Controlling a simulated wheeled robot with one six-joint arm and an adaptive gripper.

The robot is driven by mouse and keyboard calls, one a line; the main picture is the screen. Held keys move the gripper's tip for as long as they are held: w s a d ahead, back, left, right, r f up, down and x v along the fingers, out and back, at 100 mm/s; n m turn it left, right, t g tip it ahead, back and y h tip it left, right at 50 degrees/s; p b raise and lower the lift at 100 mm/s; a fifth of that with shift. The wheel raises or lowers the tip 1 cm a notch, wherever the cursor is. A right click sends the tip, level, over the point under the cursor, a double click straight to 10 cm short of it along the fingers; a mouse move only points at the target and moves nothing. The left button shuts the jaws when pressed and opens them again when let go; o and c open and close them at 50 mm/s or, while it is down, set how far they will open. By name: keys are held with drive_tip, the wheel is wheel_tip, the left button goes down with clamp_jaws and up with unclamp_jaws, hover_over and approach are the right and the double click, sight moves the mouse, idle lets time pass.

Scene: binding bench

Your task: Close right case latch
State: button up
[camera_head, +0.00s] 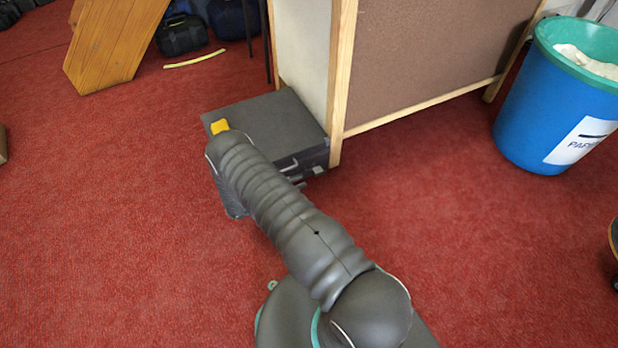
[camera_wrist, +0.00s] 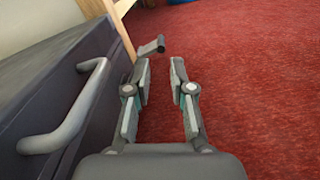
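The dark grey case (camera_head: 265,118) lies flat on the red carpet, lid down, partly hidden by my arm. In the wrist view its front side (camera_wrist: 108,60) fills the left, with a pale grey handle (camera_wrist: 80,108). The right latch (camera_wrist: 152,46) is a small grey tab that sticks out from the front beyond the handle. My gripper (camera_wrist: 161,68) is open and empty beside the case front. The latch is just ahead of the left fingertip; I cannot tell if they touch.
A wood-framed board (camera_head: 340,85) stands right behind the case, close to its right end. A blue paper bin (camera_head: 548,110) stands at the right. A wooden panel (camera_head: 115,40) and dark bags (camera_head: 182,33) are at the back left. Carpet right of the gripper is clear.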

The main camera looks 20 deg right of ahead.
drive_tip(key=shift+a, duration=0.7)
